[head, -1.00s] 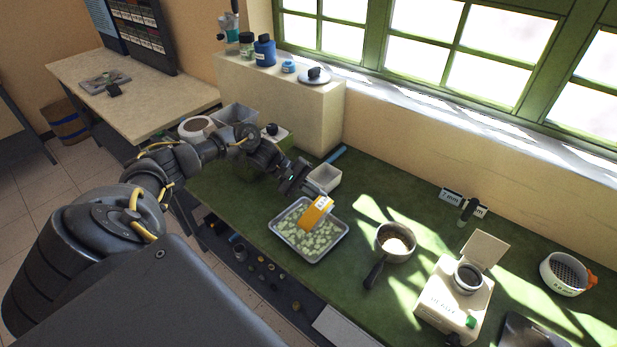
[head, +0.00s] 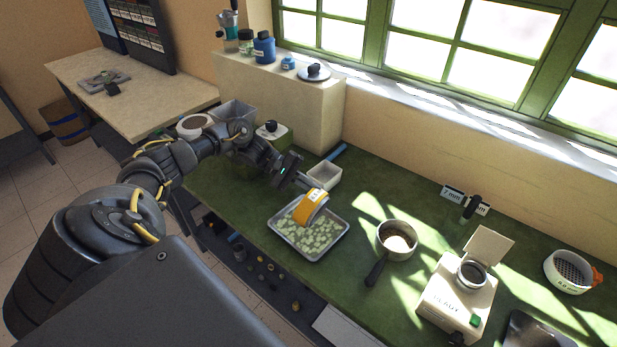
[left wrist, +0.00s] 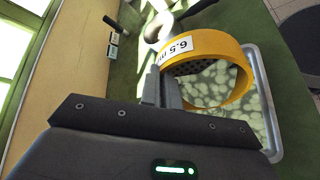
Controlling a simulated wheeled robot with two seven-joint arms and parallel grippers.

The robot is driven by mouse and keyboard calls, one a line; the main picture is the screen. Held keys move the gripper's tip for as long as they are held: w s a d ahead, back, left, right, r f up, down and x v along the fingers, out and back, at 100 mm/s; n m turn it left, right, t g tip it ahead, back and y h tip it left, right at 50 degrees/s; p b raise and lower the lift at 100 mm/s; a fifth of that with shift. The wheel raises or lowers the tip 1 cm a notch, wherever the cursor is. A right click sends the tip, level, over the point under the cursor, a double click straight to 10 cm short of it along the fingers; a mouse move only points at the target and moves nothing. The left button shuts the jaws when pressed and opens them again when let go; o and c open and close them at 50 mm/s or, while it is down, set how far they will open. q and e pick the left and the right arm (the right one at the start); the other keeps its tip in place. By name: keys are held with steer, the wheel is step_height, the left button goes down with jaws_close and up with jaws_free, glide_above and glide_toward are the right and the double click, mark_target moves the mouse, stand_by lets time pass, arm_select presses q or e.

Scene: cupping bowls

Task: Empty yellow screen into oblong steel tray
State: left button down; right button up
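The yellow screen (head: 310,206) is a round ring sieve labelled 6.5 mm. It is tilted on its side above the oblong steel tray (head: 342,237). My left gripper (head: 301,184) is shut on its rim; in the left wrist view the fingers (left wrist: 160,92) meet the yellow screen (left wrist: 240,62) by its label. Its perforated plate shows inside the ring, with no pieces seen resting on it in this view. Pale green pieces are spread over the floor of the tray, which also shows in the left wrist view (left wrist: 268,100). My right gripper is not in view.
A small white square dish (head: 326,175) stands just behind the tray. A handled pan (head: 397,240) is to the right, then a grinder-like machine (head: 458,300) and a white sieve with an orange tab (head: 569,271).

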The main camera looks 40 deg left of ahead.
arm_select(q)
steer(key=shift+w+d+r+p, duration=0.1)
steer(key=shift+d+p, duration=0.25)
steer(key=shift+p, duration=0.4)
steer(key=shift+d+p, duration=0.5)
steer(key=shift+p, duration=0.05)
steer(key=shift+w+d, duration=0.1)
steer(key=shift+d, duration=0.15)
